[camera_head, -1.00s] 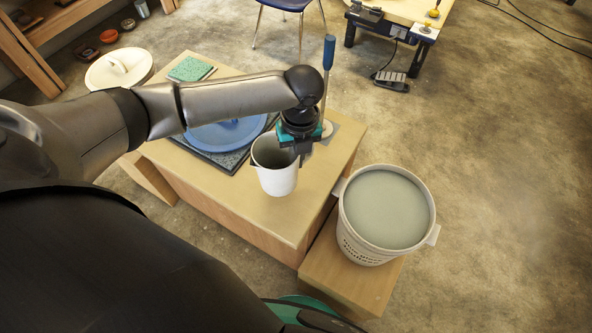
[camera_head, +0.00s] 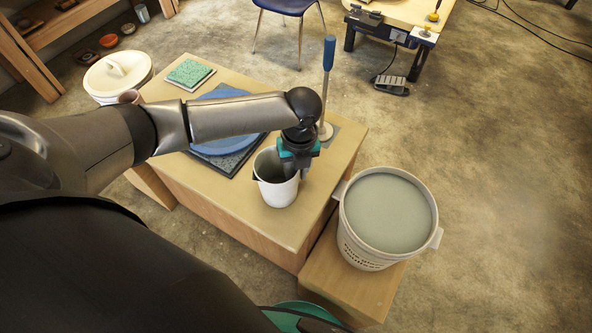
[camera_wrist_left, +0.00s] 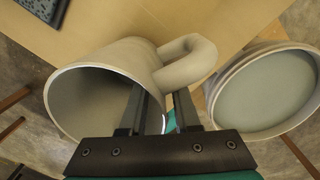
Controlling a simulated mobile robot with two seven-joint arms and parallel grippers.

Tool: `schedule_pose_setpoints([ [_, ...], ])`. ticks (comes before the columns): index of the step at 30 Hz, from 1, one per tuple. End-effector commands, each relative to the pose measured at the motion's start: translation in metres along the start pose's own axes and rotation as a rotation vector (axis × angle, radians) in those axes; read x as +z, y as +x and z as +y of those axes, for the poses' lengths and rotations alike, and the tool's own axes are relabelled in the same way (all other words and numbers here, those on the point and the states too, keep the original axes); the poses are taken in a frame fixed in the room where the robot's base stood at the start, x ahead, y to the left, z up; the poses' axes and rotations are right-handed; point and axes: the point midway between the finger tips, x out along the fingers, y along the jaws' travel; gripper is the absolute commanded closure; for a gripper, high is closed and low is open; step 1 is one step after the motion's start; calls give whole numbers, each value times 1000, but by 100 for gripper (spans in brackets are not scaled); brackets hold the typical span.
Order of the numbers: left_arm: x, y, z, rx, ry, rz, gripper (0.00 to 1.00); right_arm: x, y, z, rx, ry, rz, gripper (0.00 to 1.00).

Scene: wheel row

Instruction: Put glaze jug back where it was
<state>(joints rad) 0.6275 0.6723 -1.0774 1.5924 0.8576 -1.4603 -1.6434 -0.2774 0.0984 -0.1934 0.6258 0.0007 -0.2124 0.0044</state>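The white glaze jug (camera_head: 278,188) is upright or nearly so at the front right of the wooden bench top (camera_head: 315,200). I cannot tell whether its base touches the wood. My left gripper (camera_head: 292,168) is at the jug's far right side. In the left wrist view, its fingers (camera_wrist_left: 158,105) are at the jug's rim by the looped handle (camera_wrist_left: 190,55), one before the mouth and one outside. The gripper appears shut on the jug, though the contact is partly hidden. My right gripper is not in view.
A white bucket (camera_head: 352,243) of grey-green glaze stands right of the bench on a lower wooden block. A blue round plate (camera_head: 225,145) lies on a dark slab behind the jug. A blue-handled upright tool (camera_head: 327,80) stands behind my gripper.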

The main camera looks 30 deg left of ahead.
Motion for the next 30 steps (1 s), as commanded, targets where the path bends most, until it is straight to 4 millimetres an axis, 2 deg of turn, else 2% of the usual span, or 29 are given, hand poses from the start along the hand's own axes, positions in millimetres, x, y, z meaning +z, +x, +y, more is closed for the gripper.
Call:
schedule_pose_setpoints([
  [7, 0, 0, 0, 0, 0, 0, 67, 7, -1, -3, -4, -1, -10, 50],
  [11, 1, -10, 0, -1, 0, -1, 67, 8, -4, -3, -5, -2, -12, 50],
  [16, 1, -42, 0, -2, -1, -3, 67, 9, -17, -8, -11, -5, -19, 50],
  [24, 1, -98, 0, -3, 0, -2, 67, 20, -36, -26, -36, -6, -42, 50],
  [30, 0, -120, 0, -2, -1, 0, 67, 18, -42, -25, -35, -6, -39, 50],
])
